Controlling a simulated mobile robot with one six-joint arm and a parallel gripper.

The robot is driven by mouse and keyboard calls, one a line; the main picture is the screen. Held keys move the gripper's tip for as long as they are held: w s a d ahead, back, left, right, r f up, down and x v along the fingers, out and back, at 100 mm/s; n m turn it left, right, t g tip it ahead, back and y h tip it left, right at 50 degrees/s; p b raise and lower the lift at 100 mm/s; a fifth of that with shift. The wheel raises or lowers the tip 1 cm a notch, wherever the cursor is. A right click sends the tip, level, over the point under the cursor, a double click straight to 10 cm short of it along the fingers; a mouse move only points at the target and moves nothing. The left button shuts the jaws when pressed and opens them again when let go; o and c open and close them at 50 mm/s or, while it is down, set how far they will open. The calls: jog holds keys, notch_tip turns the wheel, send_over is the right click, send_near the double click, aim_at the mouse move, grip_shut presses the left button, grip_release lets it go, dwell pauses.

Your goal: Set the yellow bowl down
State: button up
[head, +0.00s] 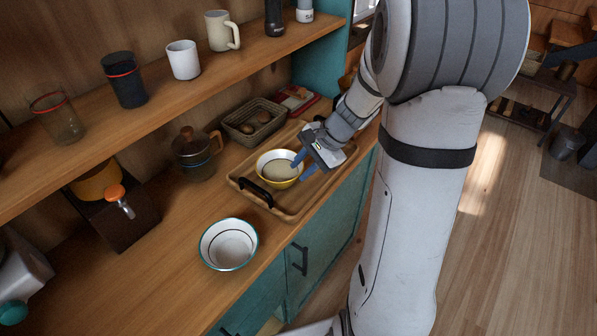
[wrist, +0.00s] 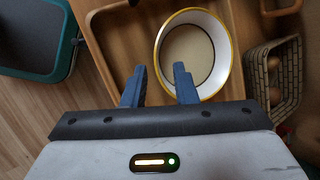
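The yellow bowl (head: 266,178), white inside with a yellow rim, appears to rest upright in the wooden tray (head: 237,183) on the counter. It also shows in the wrist view (wrist: 218,30), with the tray (wrist: 103,42) around it. My gripper (head: 304,166) is at the bowl's right side. In the wrist view its two blue fingers (wrist: 160,76) stand apart, one over the bowl's inside and one outside, with the rim between them. I see a gap between the fingers and the rim. The bowl's underside is hidden.
A white bowl with a dark rim (head: 229,245) stands left of the tray, near the counter edge. A wicker basket (head: 236,130) and a glass pot (head: 194,158) stand behind. A shelf with several cups (head: 183,60) overhangs the counter. Bare counter (head: 165,262) lies at left.

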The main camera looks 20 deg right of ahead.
jog(key=v, duration=0.8)
jog(key=s+a+r+n+h, duration=0.1)
jog(key=s+a+n+h, duration=0.2)
jog(key=s+n, duration=0.3)
jog(key=s+a+r+n+h, duration=0.1)
jog(key=s+a+n+h, duration=0.2)
jog(key=s+n, duration=0.3)
jog(key=s+a, duration=0.1)
jog(key=s, duration=0.3)
jog(key=shift+s+r+n, duration=0.25)
jog(key=shift+n, duration=0.15)
jog(key=shift+s, duration=0.1)
